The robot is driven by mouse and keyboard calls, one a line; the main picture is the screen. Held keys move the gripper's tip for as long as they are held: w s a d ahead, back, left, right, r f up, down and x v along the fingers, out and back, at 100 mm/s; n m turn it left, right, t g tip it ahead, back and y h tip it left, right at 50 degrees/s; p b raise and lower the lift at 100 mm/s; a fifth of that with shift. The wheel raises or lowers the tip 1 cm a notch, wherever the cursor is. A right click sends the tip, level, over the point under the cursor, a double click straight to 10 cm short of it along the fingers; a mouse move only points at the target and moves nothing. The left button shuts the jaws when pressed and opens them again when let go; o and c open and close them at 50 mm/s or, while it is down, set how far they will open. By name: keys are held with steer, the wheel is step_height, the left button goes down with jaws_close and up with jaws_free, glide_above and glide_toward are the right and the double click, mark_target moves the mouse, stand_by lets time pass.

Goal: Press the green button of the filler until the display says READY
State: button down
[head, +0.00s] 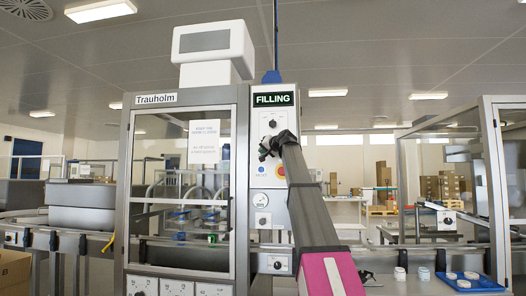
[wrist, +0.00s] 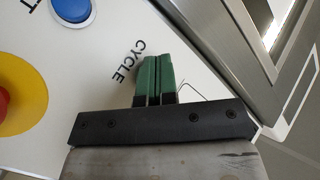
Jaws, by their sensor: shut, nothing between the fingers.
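The filler (head: 140,200) is a tall glass-fronted cabinet marked Trauholm with a control panel on its right. The display (head: 273,99) at the panel top reads FILLING in green letters. My gripper (head: 264,153) is at the upper part of the panel. In the wrist view its two green fingers (wrist: 154,80) are shut together, with nothing between them, beside the label CYCLE (wrist: 129,62). The green button is not visible; the fingers and gripper body cover the panel there. I cannot tell whether the fingertips touch it.
A blue button (wrist: 72,8) and a red emergency stop on a yellow plate (wrist: 30,88) are close to the fingers. A black knob (head: 272,124) sits under the display. A blue tray (head: 478,286) with white jars is at lower right.

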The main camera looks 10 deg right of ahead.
steer(key=shift+s+a, duration=0.2)
steer(key=shift+s, duration=0.45)
steer(key=shift+s, duration=0.1)
steer(key=s, duration=0.1)
steer(key=s+a, duration=0.1)
steer(key=s, duration=0.2)
steer(key=shift+s+a, duration=0.25)
stand_by(0.7)
steer(key=s+f+g+h, duration=0.2)
steer(key=f+g, duration=0.1)
steer(key=f, duration=2.4)
steer(key=s+f+g+h, duration=0.2)
steer(key=f+g, duration=0.2)
steer(key=f, duration=2.3)
steer(key=s+f+n+g+h, duration=0.1)
steer(key=s+f+g, duration=0.2)
steer(key=s+f, duration=1.2)
steer(key=s+f+n+g+h, duration=0.1)
steer(key=s+f+g, duration=0.3)
steer(key=s+f, duration=1.2)
step_height(320, 180, down, 5)
steer(key=shift+d+r+g+h, duration=0.15)
steer(key=shift+g+h, duration=0.15)
steer(key=shift+h, duration=0.4)
